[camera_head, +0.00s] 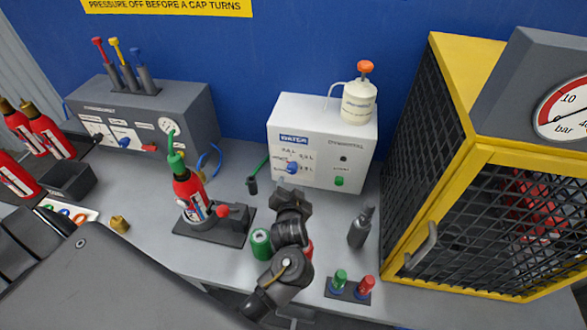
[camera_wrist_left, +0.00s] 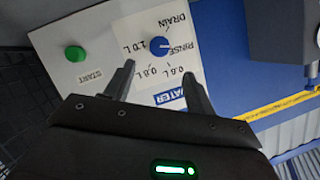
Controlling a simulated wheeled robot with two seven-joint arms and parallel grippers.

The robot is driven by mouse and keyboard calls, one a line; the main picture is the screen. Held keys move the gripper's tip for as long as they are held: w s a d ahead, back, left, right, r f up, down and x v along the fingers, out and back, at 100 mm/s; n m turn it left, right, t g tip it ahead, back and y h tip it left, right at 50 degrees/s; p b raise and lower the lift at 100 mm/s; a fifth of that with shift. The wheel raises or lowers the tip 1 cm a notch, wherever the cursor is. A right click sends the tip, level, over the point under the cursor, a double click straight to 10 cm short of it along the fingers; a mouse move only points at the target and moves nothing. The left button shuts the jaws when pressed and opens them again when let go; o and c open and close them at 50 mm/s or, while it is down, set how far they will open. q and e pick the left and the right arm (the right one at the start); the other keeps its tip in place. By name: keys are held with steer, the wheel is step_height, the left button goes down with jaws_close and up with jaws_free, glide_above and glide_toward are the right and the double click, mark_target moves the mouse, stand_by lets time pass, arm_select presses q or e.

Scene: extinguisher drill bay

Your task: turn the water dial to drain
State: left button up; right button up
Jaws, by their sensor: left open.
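The white water box (camera_head: 313,115) stands against the blue back wall in the head view. Its small blue dial (camera_head: 292,168) is on the front face, left of a green START button (camera_head: 339,181). In the left wrist view the blue dial (camera_wrist_left: 159,46) appears upside down, with marks for litres, RINSE and DRAIN around it. Its exact setting is too small to tell. My left gripper (camera_head: 291,192) is just in front of and below the dial. In the left wrist view its two fingers (camera_wrist_left: 158,70) are apart and empty, with the dial beyond the gap between their tips. My right gripper does not show.
A red extinguisher (camera_head: 189,196) stands on a dark base to the left. A green cylinder (camera_head: 261,243) is close by my left wrist, and a dark grey bottle (camera_head: 360,228) stands to its right. A yellow mesh cage (camera_head: 450,75) fills the right side.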

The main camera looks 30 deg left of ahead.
mark_target(292, 171)
arm_select(q)
steer(key=p+x, duration=0.1)
steer(key=x, duration=0.8)
steer(key=shift+w+a+f+p, duration=0.25)
steer(key=shift+w+p, duration=0.1)
steer(key=shift+w, duration=0.15)
steer(key=shift+w+f, duration=0.1)
steer(key=shift+w, duration=0.05)
steer(key=c, duration=1)
steer(key=shift+o, duration=0.2)
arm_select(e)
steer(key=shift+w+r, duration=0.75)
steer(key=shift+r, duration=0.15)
